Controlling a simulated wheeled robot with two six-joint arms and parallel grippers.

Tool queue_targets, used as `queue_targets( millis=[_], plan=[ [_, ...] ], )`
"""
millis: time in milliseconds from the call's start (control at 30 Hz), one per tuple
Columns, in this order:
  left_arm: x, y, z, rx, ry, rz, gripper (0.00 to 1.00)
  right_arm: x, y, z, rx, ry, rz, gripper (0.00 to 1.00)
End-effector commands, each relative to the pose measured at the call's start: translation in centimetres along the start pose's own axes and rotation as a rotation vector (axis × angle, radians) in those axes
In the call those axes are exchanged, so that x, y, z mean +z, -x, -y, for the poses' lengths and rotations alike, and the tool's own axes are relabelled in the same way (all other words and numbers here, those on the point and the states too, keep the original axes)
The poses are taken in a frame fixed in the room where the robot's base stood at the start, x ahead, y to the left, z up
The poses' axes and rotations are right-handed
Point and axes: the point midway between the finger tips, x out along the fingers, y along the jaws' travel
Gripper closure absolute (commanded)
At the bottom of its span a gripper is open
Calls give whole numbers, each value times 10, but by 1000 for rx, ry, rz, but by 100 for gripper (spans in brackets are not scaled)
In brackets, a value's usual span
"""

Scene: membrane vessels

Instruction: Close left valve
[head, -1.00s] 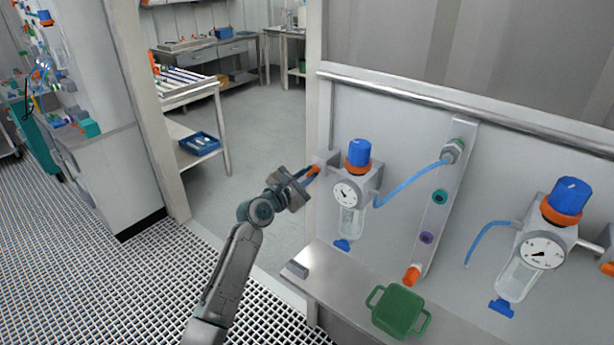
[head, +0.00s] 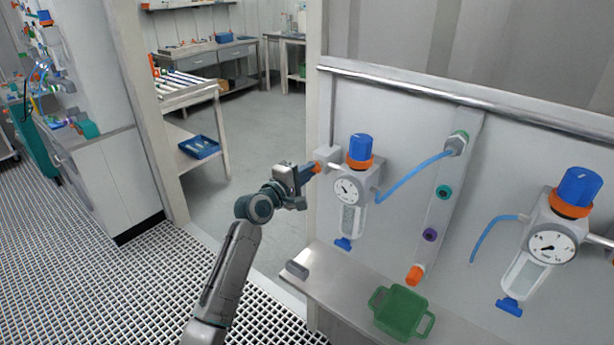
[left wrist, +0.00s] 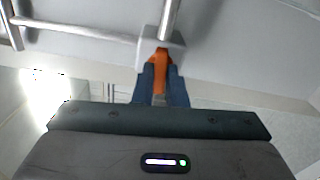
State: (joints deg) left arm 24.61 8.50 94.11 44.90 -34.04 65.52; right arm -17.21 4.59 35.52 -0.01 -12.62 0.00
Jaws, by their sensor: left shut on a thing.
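The left valve's orange handle (head: 317,167) sits on a grey block at the left side of the left regulator (head: 347,188), which has a blue knob and a round gauge. My left gripper (head: 312,169) is at this handle with its dark blue fingers shut on it. In the left wrist view the orange handle (left wrist: 160,64) shows between the two fingertips (left wrist: 160,82), below a grey block with a metal pipe. Part of the handle is hidden by the fingers. My right gripper is not in view.
A second regulator (head: 548,240) is mounted at the right. A blue hose (head: 415,174) runs from the left regulator to a port strip (head: 437,215). A green tray (head: 402,311) and a small grey block (head: 297,269) rest on the ledge (head: 335,280) below.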

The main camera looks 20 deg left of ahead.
Motion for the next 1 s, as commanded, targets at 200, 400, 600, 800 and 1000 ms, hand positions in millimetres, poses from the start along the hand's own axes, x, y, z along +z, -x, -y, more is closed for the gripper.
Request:
queue_targets(
  millis=[200, 400, 600, 800, 1000],
  plan=[
    [0, 0, 2, -2, -88, 1, 100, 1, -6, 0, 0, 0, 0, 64],
    [0, 0, 2, -2, -124, 1, 100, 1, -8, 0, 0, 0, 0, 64],
    [0, 0, 1, -3, -133, 0, 100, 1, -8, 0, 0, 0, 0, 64],
    [0, 0, 2, -3, -132, 0, 100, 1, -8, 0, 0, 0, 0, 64],
    [0, 0, 1, -2, -132, 0, 66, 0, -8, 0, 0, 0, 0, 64]
  ],
)
